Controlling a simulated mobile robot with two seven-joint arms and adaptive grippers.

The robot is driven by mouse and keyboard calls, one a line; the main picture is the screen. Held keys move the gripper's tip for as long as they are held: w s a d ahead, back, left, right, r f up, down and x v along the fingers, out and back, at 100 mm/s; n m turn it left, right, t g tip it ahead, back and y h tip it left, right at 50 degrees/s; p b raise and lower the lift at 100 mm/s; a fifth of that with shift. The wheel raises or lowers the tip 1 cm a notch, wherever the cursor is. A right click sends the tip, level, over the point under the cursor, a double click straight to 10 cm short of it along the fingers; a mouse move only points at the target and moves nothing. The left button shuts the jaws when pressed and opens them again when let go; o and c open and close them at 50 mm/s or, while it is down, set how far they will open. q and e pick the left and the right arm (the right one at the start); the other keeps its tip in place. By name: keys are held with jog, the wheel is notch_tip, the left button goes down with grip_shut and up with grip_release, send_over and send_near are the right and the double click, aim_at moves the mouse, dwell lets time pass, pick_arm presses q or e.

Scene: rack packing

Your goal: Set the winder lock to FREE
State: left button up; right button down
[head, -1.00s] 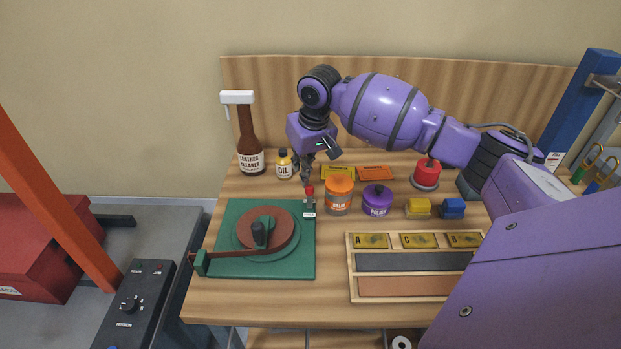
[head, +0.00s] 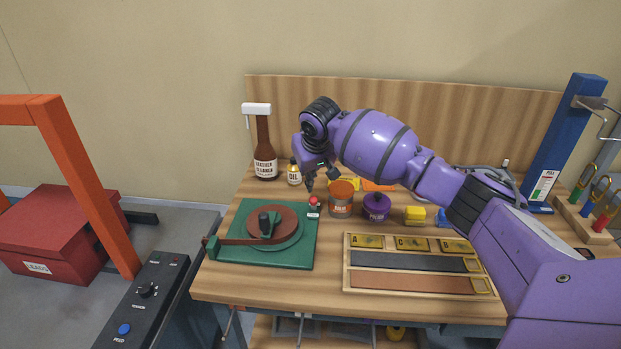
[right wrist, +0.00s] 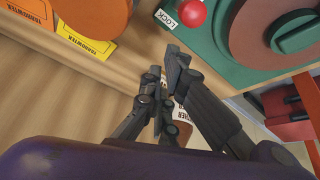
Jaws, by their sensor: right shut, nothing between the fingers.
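The winder (head: 240,225) is a green base with a brown disc and a crank, at the left of the bench. Its lock has a red knob (head: 314,201) at the base's back right corner, with a small white label in front, too small to read. In the right wrist view the red knob (right wrist: 192,13) stands clear beside a label reading LOCK (right wrist: 165,19); a FREE label cannot be made out. My right gripper (head: 309,185) is shut and empty, just behind and above the knob, apart from it. It also shows in the wrist view (right wrist: 163,78). My left gripper is out of view.
An orange jar (head: 341,200) and a purple jar (head: 376,207) stand right of the lock. The oil bottle (head: 294,174) and leather cleaner (head: 265,162) stand behind the winder. A compartment tray (head: 346,280) lies at front right.

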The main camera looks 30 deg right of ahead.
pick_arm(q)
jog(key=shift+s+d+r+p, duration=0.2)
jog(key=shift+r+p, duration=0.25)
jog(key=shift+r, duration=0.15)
pick_arm(e)
jog(key=shift+v, duration=1.05)
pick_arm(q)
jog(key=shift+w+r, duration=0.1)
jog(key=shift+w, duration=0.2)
